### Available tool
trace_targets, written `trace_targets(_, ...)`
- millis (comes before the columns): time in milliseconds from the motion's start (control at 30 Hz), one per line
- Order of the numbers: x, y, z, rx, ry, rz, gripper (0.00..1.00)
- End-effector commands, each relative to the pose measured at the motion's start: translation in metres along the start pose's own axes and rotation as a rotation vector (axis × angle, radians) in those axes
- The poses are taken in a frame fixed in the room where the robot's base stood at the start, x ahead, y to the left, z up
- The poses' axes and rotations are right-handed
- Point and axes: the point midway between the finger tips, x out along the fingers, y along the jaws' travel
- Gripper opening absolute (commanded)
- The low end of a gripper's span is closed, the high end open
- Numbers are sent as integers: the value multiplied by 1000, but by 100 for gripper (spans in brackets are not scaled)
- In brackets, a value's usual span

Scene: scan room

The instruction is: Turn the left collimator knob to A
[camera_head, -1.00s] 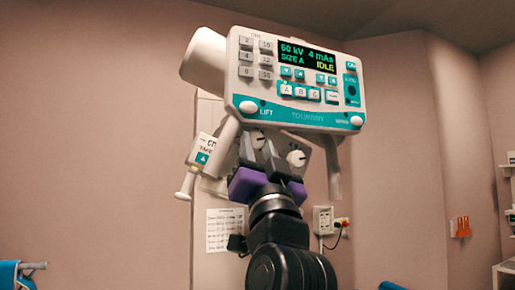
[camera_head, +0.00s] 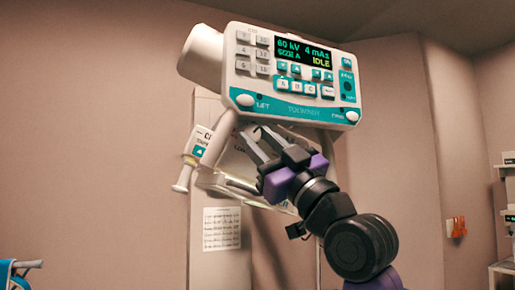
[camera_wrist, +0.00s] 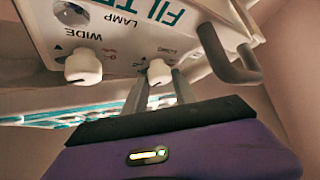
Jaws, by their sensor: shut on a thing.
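The left collimator knob (camera_wrist: 159,72) is a white round knob on the underside panel below the console; in the wrist view it is at the upper middle, between my fingertips. My gripper (camera_wrist: 157,80) is shut on it, a grey finger on each side. In the head view my gripper (camera_head: 256,133) reaches up from the lower right to just below the console, and its fingers mostly cover the knob. A second white knob (camera_wrist: 83,66) stands to its left in the wrist view, apart from my fingers. Small symbols surround both knobs; the held knob's setting is not readable.
The console (camera_head: 295,75) shows 60 kV, 4 mAs, SIZE A and IDLE. A grey bar handle (camera_wrist: 228,55) is close to the right of the held knob in the wrist view. Open room lies to the right.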

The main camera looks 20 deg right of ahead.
Motion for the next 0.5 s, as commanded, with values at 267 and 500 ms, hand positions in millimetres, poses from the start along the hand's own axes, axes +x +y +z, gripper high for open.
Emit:
trace_targets(267,-1,3,1,-127,-9,-123,0)
trace_targets(500,0,3,0,-189,-11,-188,0)
